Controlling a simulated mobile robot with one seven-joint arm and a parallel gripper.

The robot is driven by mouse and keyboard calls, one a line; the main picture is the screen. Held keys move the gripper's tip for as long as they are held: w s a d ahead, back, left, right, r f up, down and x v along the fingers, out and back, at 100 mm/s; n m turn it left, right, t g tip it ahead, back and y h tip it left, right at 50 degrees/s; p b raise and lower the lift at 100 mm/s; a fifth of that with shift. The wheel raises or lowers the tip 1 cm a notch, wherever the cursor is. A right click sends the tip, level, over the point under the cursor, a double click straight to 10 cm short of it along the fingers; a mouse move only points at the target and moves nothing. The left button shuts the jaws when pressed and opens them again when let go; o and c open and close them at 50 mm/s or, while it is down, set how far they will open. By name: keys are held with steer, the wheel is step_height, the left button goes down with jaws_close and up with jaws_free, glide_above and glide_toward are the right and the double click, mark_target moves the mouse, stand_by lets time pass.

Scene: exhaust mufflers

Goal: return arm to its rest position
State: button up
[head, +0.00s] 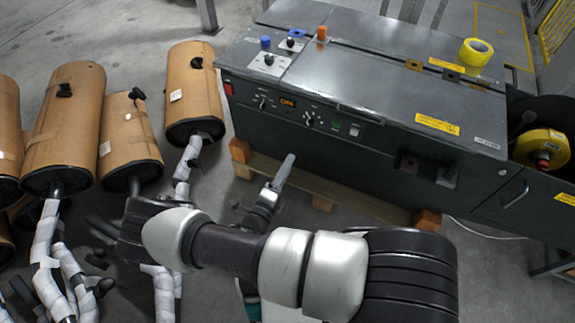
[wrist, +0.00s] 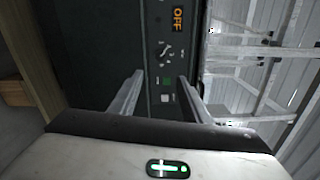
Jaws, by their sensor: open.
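My arm reaches across the lower middle of the head view, with its elbow at the left and its forearm coming back up. My gripper (head: 284,172) points up toward the front of the dark machine (head: 350,160), held apart from the mufflers. In the wrist view my gripper (wrist: 161,95) is open, with two grey fingers spread and nothing between them. Behind the fingers, the machine's control panel (wrist: 150,60) shows a lit OFF display, a knob and small buttons. Whether the fingers touch the machine cannot be told.
Several cardboard-wrapped mufflers (head: 192,95) with white-wrapped pipes stand at the left, close to my elbow. The machine sits on a wooden pallet (head: 300,187). A yellow tape roll (head: 475,52) lies on its top. Bare floor (head: 120,25) shows at the upper left.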

stand_by(0.3)
steer(key=s+d+r+m+g, duration=0.25)
steer(key=r+m+g, duration=0.25)
steer(key=r+m, duration=0.35)
steer(key=s+d+r+m+g, duration=0.1)
steer(key=d+r+m+g, duration=0.3)
steer(key=r+m, duration=0.5)
steer(key=s+d+r+m+g, duration=0.2)
steer(key=r+m+g, duration=0.45)
steer(key=m, duration=0.35)
steer(key=s+d+r+m+t+y, duration=0.1)
steer(key=s+r+m+t+y, duration=0.2)
steer(key=s+r+m+y, duration=0.5)
steer(key=s+r+m+t+y, duration=0.1)
steer(key=s+r+m+t, duration=0.3)
steer(key=r+m, duration=0.8)
step_height(320, 180, up, 25)
steer(key=n+g+p, duration=0.1)
steer(key=p, duration=2.3)
steer(key=shift+s+r+p, duration=0.2)
steer(key=shift+s+p, duration=0.1)
steer(key=shift+s, duration=0.1)
steer(key=shift+g, duration=0.25)
